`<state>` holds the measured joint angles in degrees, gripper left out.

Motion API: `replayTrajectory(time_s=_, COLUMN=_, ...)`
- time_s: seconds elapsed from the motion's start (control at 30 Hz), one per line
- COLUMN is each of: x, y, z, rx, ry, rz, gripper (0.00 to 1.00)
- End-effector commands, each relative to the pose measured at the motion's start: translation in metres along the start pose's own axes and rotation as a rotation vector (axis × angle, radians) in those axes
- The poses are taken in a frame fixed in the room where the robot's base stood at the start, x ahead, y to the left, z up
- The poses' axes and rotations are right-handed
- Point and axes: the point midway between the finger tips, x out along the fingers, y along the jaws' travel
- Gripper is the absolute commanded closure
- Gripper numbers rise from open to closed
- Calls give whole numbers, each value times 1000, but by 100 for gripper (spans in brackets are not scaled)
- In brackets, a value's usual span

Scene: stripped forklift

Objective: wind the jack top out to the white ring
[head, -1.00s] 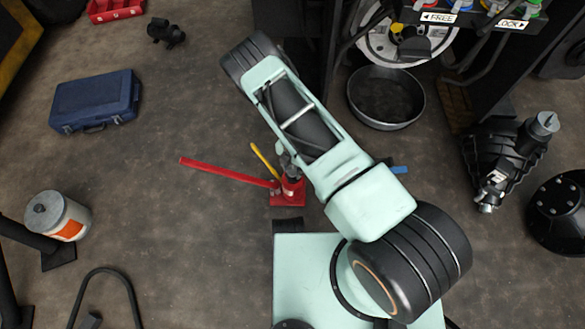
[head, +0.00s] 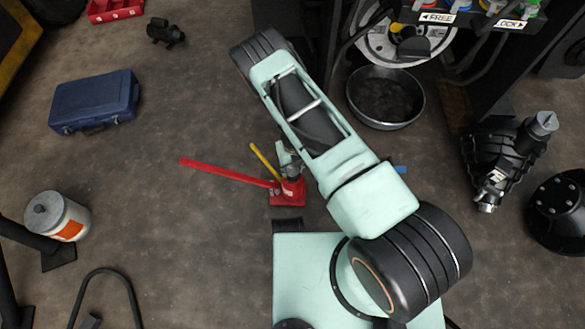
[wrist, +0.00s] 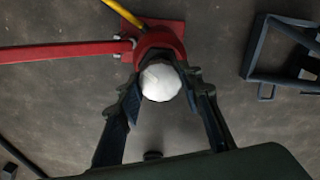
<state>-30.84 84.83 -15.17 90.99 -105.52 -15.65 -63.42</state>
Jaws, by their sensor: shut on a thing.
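The red bottle jack (head: 287,192) stands on the floor, its long red handle (head: 230,172) pointing left. A yellow rod (head: 264,160) rises beside it. In the wrist view the jack's red body (wrist: 158,42) is at the top, with the pale, faceted jack top (wrist: 160,82) in front of it. My gripper (wrist: 162,88) has its two fingers on either side of the jack top, shut on it. In the head view my gripper (head: 290,160) is partly hidden by my arm. No white ring can be made out in either view.
A blue case (head: 95,100) lies at the left, and a white can with an orange label (head: 60,215) stands below it. A black pan (head: 386,97) and a dark machine part (head: 505,155) are to the right. A dark frame (wrist: 280,55) is right in the wrist view.

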Motion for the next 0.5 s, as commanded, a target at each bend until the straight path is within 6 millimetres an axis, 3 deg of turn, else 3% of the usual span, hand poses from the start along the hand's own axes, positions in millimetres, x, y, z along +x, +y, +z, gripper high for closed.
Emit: replayTrajectory(time_s=0.5, x=2, y=-2, z=-3, rx=-484, ry=5, rz=0, gripper=91)
